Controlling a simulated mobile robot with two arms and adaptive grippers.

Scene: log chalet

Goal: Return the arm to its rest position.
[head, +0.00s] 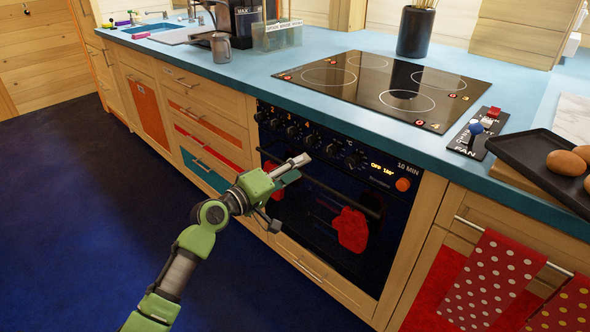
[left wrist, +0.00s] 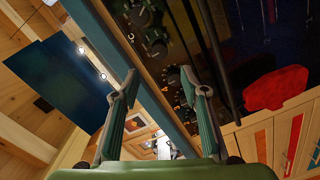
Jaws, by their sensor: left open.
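My left arm, green and grey, comes in from the bottom left of the head view. Its gripper (head: 287,190) is in front of the oven (head: 330,210), at about the height of the oven's handle. In the left wrist view, the two fingers stand apart with nothing between them, so the left gripper (left wrist: 159,76) is open and empty. In the head view I cannot tell whether it touches the oven front. My right arm and gripper are not in view.
A blue counter (head: 260,75) runs above the oven with a black cooktop (head: 385,88) on it. A dark tray (head: 540,165) with brown eggs lies at the right. A spotted red towel (head: 492,275) hangs below. The dark blue floor (head: 80,200) at left is clear.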

